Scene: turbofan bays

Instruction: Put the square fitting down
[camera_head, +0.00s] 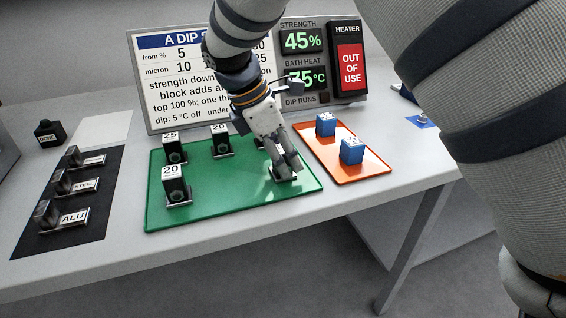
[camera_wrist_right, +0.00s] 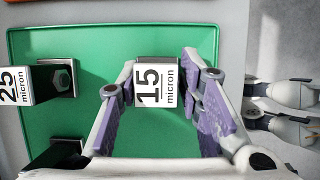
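The square fitting (camera_wrist_right: 157,82), a block with a white top label reading 15 micron, stands upright on the green tray (camera_wrist_right: 100,120). In the head view the fitting is mostly hidden by my right gripper (camera_head: 285,165), which points down at the near right part of the green tray (camera_head: 235,200). In the right wrist view my right gripper (camera_wrist_right: 157,75) has one finger on each side of the fitting.
Dark blocks marked 20 (camera_head: 175,185), 25 (camera_head: 172,148) and 20 (camera_head: 219,142) stand on the green tray. Right of it an orange tray (camera_head: 345,178) holds blue blocks (camera_head: 352,150). A dark mat (camera_head: 60,215) with labelled metal pieces lies left. A sign board (camera_head: 170,95) stands behind.

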